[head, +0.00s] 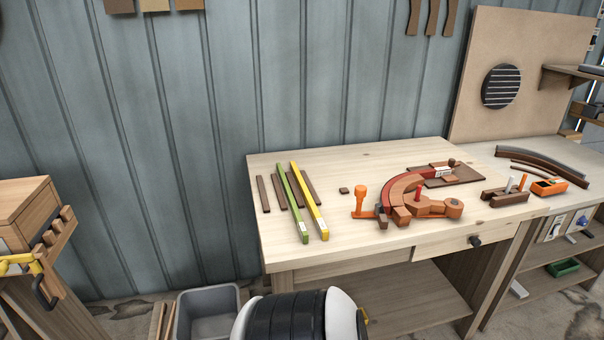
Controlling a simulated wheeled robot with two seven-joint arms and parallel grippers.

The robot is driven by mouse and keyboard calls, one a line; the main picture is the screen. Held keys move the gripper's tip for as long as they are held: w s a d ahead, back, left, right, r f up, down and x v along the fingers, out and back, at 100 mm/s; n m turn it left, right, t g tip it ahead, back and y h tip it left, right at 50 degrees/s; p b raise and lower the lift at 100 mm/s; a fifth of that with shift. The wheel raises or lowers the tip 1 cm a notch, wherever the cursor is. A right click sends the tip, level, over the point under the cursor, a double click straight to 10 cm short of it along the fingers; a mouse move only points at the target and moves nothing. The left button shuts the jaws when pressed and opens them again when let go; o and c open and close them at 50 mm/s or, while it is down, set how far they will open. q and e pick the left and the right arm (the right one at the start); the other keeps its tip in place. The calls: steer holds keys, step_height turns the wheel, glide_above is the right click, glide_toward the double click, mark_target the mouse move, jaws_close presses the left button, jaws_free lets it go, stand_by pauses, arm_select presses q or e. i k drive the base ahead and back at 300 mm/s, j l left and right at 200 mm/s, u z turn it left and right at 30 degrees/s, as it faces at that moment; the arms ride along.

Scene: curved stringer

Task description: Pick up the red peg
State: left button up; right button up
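A small red peg (417,193) stands upright among the curved wooden blocks (402,216) on the workbench (345,236), right of the middle of the head view. Its lower end is hidden by the blocks, so I cannot tell whether it sits in a hole. A red curved strip (396,188) bends around the blocks just behind and left of the peg. Neither of my grippers is in view.
An orange-handled tool (360,198) stands left of the blocks. A green bar (292,203) and a yellow bar (309,202) lie farther left. A wooden plane (505,196) and an orange tool (549,187) lie right. The bench's front left is clear.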

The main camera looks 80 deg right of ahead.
mark_target(419, 187)
steer(key=k+z, duration=0.15)
steer(key=z, duration=2.75)
